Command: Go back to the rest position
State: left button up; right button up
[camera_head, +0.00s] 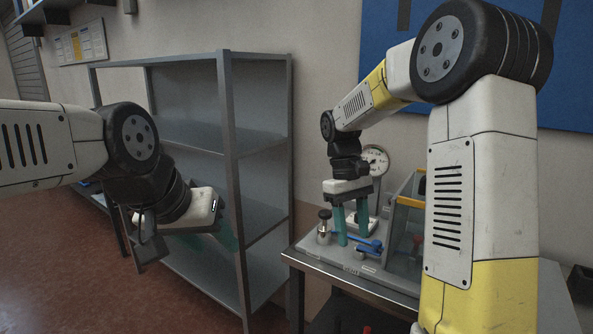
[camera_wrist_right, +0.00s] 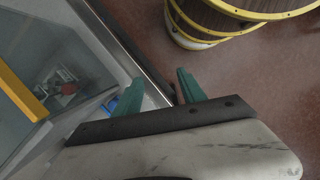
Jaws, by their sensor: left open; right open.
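My right gripper (camera_head: 351,238) hangs with its teal fingers pointing down over the grey fixture plate (camera_head: 350,262) on the bench. Its fingers are apart with nothing seen between them; the right wrist view also shows this gripper (camera_wrist_right: 158,90) open and empty. A blue lever-like part (camera_head: 362,243) lies close to its fingertips; I cannot tell whether they touch. My left gripper (camera_head: 228,238) is at the left, in front of the grey shelf rack, open. Its fingers are dim and partly hidden, and nothing is seen held in it.
The grey metal rack (camera_head: 228,130) stands left of the bench, with its visible shelves bare. On the bench are a round dial gauge (camera_head: 376,160), a black-knobbed post (camera_head: 324,222) and a yellow-edged clear-walled box (camera_head: 408,202) beside my right arm. Red-brown floor (camera_head: 70,270) is open at left.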

jog(key=s+r+m+t+y, duration=0.2)
jog(key=s+r+t, duration=0.2)
jog(key=s, duration=0.4)
jog(key=s+d+r+m+t+y, duration=0.1)
jog(key=s+r+m+t, duration=0.2)
jog(key=s, duration=0.5)
jog(key=shift+s+r+t+y, duration=0.4)
jog(key=shift+r+t, duration=0.3)
jog(key=shift+t, duration=0.3)
jog(key=shift+d, duration=0.1)
